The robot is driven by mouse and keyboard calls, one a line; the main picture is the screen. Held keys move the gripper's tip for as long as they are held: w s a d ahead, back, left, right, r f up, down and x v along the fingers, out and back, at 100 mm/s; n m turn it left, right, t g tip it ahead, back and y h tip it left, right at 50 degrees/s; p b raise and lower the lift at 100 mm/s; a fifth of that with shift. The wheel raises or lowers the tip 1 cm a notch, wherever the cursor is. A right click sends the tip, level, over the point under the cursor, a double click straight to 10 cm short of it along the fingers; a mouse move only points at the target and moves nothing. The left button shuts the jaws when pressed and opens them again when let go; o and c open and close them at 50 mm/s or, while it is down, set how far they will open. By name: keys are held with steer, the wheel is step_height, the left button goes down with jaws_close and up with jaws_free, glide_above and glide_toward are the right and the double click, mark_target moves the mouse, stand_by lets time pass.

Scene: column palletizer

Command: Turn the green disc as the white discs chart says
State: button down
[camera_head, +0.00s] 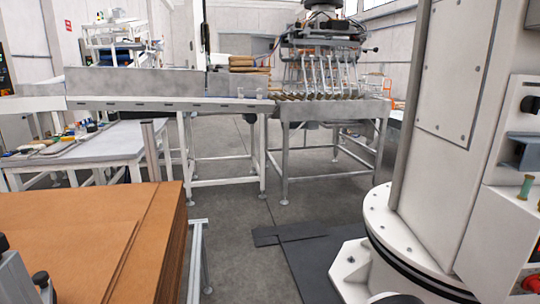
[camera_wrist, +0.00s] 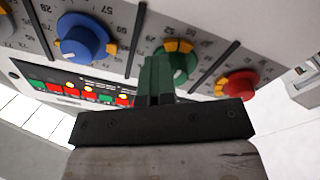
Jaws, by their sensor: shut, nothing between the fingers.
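The green disc (camera_wrist: 181,68) shows in the wrist view on a tilted pale panel, partly hidden behind my gripper. A dark chart strip (camera_wrist: 72,82) with red and green squares and yellow spots lies lower left. I cannot make out its white discs.
A blue disc (camera_wrist: 82,36) and a red disc (camera_wrist: 238,85) flank the green one, with dark dividers between them. The head view shows a large white machine (camera_head: 440,140), stacked cardboard (camera_head: 90,240) and a conveyor (camera_head: 170,102). Grey floor lies between.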

steer(key=shift+w+a+f+n+y, duration=0.15)
steer(key=shift+w+a+f, duration=0.15)
steer(key=shift+a, duration=0.25)
steer(key=shift+w+a+f+n+y, duration=0.2)
steer(key=shift+a+f, duration=0.1)
steer(key=shift+a, duration=0.4)
steer(key=shift+f, duration=0.15)
steer(key=s, duration=0.6)
steer(key=shift+d, duration=0.4)
